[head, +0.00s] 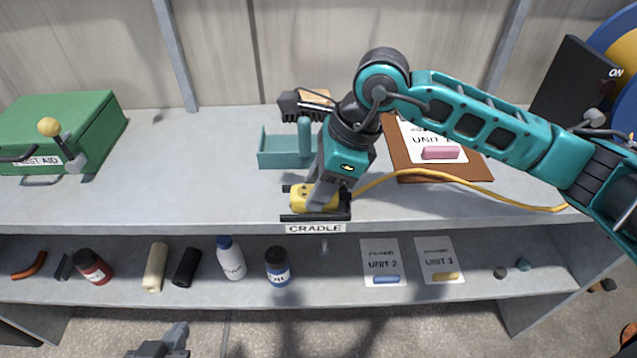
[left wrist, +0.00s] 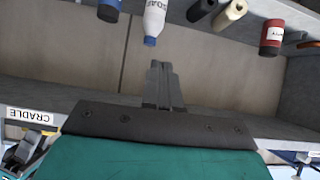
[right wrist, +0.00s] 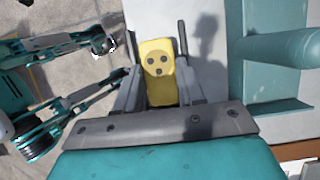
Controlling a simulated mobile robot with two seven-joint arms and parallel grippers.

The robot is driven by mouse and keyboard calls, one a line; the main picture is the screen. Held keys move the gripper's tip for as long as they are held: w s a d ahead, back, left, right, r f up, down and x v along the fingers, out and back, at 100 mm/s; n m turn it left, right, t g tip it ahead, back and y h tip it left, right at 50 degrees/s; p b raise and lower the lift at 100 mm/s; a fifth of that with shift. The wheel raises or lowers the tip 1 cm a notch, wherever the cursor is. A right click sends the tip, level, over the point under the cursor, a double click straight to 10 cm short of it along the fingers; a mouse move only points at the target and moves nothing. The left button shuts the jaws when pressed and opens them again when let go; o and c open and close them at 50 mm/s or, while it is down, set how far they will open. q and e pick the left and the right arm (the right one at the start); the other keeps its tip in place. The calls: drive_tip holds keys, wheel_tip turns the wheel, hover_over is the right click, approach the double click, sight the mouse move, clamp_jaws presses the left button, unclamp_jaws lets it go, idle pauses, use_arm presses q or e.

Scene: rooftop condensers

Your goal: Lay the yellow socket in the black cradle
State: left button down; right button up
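The yellow socket (head: 314,199) lies in the black cradle (head: 315,217) at the shelf's front edge, above the CRADLE label. The right wrist view shows the socket's face with its dark holes (right wrist: 158,62) between two dark cradle rails (right wrist: 184,38). My right gripper (head: 318,190) is low over the socket. Its fingers (right wrist: 157,85) stand apart on either side of the socket, with narrow gaps, and look open. The socket's underside is hidden. My left gripper (head: 177,333) is below the lower shelf's front, empty, with its fingers (left wrist: 163,82) together.
A teal tray (head: 280,156) with an upright post stands behind the cradle. A yellow cable (head: 425,171) runs right across a brown clipboard (head: 398,155). A green first aid box (head: 60,125) is at left. Bottles and cards fill the lower shelf (head: 330,290).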

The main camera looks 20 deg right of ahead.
drive_tip(key=o, duration=0.4)
drive_tip(key=shift+r+p, duration=0.2)
drive_tip(key=shift+p, duration=0.1)
use_arm(q)
drive_tip(key=shift+s+a+r+p, duration=0.2)
drive_tip(key=shift+s+a+p, duration=0.1)
drive_tip(key=shift+p, duration=0.15)
use_arm(e)
drive_tip(key=v, duration=1.2)
drive_tip(key=shift+s+f, duration=0.1)
